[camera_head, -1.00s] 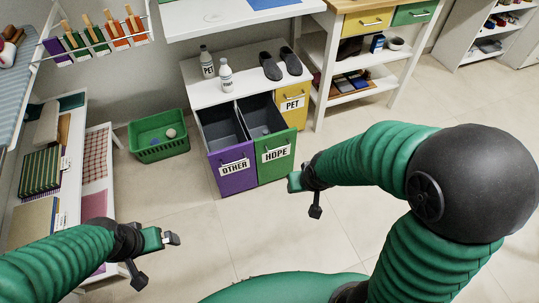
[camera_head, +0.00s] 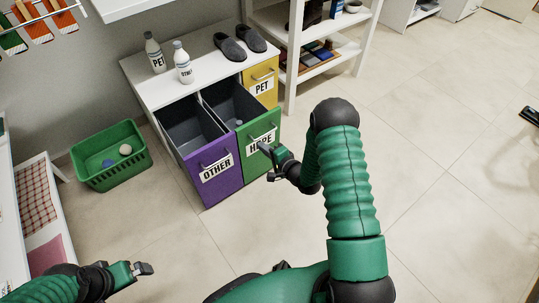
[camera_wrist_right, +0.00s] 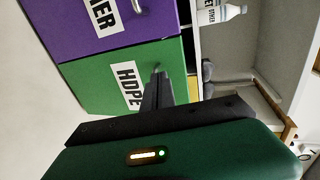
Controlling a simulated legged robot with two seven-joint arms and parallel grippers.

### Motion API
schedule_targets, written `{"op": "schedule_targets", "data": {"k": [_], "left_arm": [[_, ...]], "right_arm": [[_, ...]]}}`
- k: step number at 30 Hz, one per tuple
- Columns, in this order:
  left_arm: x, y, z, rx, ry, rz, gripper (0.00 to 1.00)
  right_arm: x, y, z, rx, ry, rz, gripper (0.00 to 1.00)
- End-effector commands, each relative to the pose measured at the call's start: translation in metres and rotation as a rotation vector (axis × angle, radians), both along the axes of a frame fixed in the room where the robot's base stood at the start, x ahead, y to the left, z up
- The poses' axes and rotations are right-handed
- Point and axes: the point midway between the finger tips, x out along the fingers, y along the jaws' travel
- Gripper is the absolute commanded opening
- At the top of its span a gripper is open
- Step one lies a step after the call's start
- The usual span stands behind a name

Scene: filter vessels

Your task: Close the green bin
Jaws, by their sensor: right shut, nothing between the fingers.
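The green bin (camera_head: 266,138) is pulled out of the white cabinet, and its grey inside shows from above. Its front has a handle and a label reading HDPE, partly covered by my gripper in the head view. The green front also shows in the right wrist view (camera_wrist_right: 95,78). My right gripper (camera_head: 264,149) is shut and empty, with its tips at the green front near the label and handle. In the wrist view its fingers (camera_wrist_right: 157,82) are close to the handle; I cannot tell whether they touch. My left gripper (camera_head: 147,268) is low at the left, away from the bins; its jaws are unclear.
A purple bin (camera_head: 209,180) labelled OTHER stands pulled out beside the green one. The yellow bin (camera_head: 263,85) is further back. Bottles and dark slippers (camera_head: 230,47) stand on the cabinet top. A green basket (camera_head: 110,155) is on the floor at left.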

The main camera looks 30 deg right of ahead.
Motion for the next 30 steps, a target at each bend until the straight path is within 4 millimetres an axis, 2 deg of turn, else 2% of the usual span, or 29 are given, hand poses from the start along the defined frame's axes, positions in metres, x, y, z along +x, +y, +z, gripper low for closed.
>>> {"op": "schedule_targets", "data": {"k": [1,5,9,12,30], "left_arm": [[0.0,0.0,-0.012,0.0,0.0,0.001,1.0],[0.0,0.0,-0.027,0.0,0.0,0.001,1.0],[0.0,0.0,-0.04,0.0,0.0,0.0,1.0],[0.0,0.0,-0.044,0.0,0.0,0.0,1.0],[0.0,0.0,-0.045,0.0,0.0,0.0,1.0]], "right_arm": [[0.011,0.001,-0.009,-0.003,-0.003,0.002,0.0],[0.037,0.002,-0.018,0.0,-0.003,0.001,0.0],[0.061,0.004,-0.016,-0.002,-0.002,0.001,0.0],[0.071,0.004,-0.014,-0.001,-0.001,0.0,0.0],[0.08,0.005,-0.012,0.0,0.0,-0.001,0.0]]}}
